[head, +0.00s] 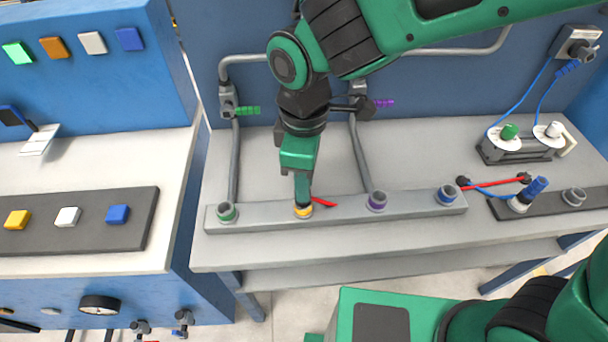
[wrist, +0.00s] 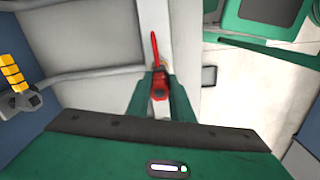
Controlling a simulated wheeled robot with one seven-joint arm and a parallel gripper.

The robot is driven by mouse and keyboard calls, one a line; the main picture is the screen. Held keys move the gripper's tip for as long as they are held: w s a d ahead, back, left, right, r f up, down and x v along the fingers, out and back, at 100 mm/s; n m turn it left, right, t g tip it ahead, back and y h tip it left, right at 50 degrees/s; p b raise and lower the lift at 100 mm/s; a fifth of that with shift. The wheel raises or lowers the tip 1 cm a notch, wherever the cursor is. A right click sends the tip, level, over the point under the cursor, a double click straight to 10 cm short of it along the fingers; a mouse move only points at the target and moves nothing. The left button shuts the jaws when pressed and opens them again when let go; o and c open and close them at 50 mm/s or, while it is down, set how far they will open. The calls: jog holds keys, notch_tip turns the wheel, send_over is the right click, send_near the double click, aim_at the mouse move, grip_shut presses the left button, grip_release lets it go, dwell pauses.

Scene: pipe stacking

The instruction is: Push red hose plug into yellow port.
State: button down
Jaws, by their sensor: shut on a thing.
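My gripper (head: 302,198) points straight down at the yellow port (head: 304,212) on the grey bar (head: 340,206). In the wrist view my gripper (wrist: 160,82) is shut on the red hose plug (wrist: 159,88), which sits between the two fingers. The red hose (head: 325,202) sticks out to the right of the fingertips in the head view. The plug's lower end is hidden by the fingers, so I cannot tell how deep it sits in the port. In the head view the port's yellow ring shows right below the fingertips.
Grey pipes with a green handle (head: 247,111) and a purple handle (head: 384,102) stand behind. A blue plug (head: 536,188) stands at the right.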

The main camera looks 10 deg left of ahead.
jog(key=shift+f, duration=0.65)
jog(key=c, duration=1.5)
grip_release()
jog(key=shift+r, duration=0.1)
